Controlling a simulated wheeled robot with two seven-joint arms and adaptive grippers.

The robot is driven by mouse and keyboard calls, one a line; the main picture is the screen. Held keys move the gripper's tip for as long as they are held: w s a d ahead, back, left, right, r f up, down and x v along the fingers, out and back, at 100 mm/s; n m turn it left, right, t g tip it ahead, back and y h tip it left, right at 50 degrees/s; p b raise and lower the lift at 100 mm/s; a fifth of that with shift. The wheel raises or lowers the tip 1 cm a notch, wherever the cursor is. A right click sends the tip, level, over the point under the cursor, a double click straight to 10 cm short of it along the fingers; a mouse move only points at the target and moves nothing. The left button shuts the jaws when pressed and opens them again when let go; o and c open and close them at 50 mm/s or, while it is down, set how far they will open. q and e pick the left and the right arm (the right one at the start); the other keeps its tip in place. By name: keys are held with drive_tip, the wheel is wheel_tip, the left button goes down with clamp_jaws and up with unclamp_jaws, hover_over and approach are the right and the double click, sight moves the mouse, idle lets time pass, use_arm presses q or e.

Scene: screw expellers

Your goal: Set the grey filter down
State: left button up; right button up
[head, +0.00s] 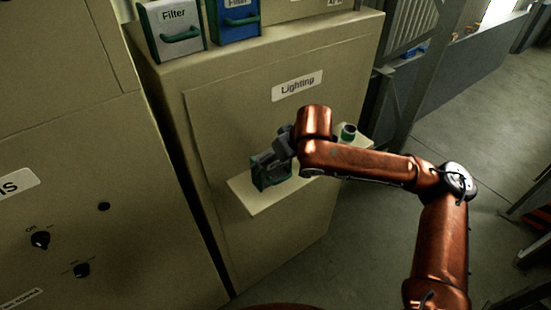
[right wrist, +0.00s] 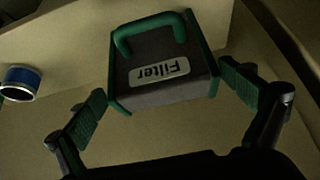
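The grey filter (right wrist: 165,85), with a green handle and green edges, is between the fingers of my right gripper (right wrist: 163,80) in the right wrist view. The fingers are spread, with a gap at the left side of the filter; the right finger is close to its other side. In the head view the grey filter (head: 268,177) is upright on the pale shelf (head: 247,203) of the "Lighting" cabinet, partly hidden by my right gripper (head: 277,157). My left gripper is in neither view.
Another grey filter (head: 175,32) and a blue filter (head: 235,20) stand on top of the cabinet (head: 300,60). A small round container (head: 348,132) stands at the shelf's right end; a blue-banded cylinder shows in the wrist view (right wrist: 20,82). A grey post (head: 420,80) rises right of the cabinet.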

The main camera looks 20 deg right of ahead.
drive_tip(key=shift+r, duration=0.15)
drive_tip(key=v, duration=1.2)
drive_tip(key=shift+b, duration=0.3)
